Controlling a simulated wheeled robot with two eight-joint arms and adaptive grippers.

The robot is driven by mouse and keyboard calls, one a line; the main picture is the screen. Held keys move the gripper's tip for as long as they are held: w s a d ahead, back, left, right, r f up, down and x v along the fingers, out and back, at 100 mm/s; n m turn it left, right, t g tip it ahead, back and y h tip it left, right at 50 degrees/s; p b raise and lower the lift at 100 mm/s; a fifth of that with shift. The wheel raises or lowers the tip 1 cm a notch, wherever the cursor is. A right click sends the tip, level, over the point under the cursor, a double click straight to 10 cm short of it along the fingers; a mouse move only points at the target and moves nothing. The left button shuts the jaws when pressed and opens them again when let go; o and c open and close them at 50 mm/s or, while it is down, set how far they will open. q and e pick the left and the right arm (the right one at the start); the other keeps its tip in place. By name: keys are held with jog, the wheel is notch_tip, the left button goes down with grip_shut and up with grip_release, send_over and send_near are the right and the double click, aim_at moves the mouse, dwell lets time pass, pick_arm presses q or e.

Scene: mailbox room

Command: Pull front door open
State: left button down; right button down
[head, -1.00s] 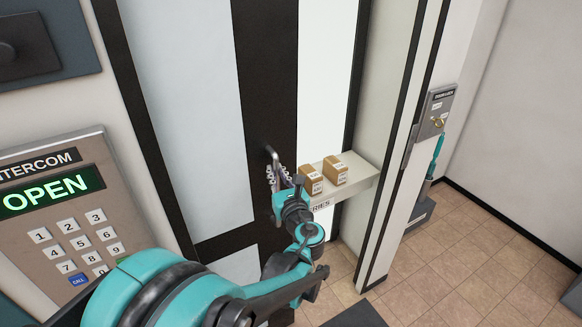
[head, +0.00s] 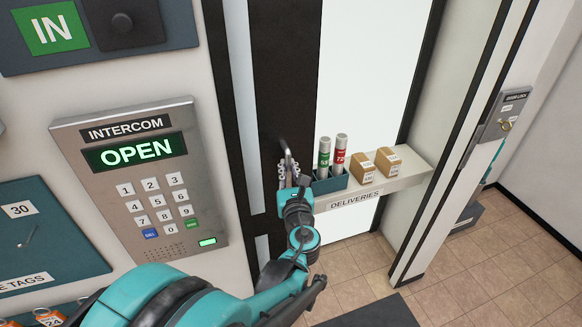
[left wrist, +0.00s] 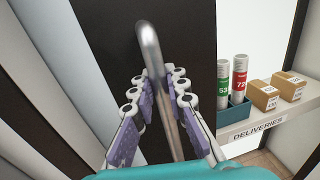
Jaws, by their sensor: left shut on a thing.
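The front door shows in the head view as a dark upright frame (head: 283,75) with a narrow strip of pale glass (head: 240,100) on its left. It seems to stand at an angle, with a bright area to its right. Its metal bar handle (left wrist: 149,45) rises from the dark frame in the left wrist view, and its top shows in the head view (head: 286,150). My left gripper (head: 290,175) is around the handle, its purple-padded fingers (left wrist: 163,97) on either side of the bar and shut on it. My right gripper is not in view.
A deliveries shelf (head: 405,178) right of the door holds two boxes (head: 375,165) and two tubes (head: 332,155) in a teal holder, close to my left gripper. An intercom (head: 140,180) reading OPEN is on the left wall. Tiled floor (head: 480,270) lies right.

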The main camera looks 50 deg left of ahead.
pick_arm(q)
jog(key=shift+a, duration=0.1)
jog(key=c, duration=1.5)
grip_release()
jog(key=shift+s+d, duration=0.3)
jog(key=shift+d, duration=0.2)
jog(key=v, duration=1.1)
jog(key=shift+a, duration=0.1)
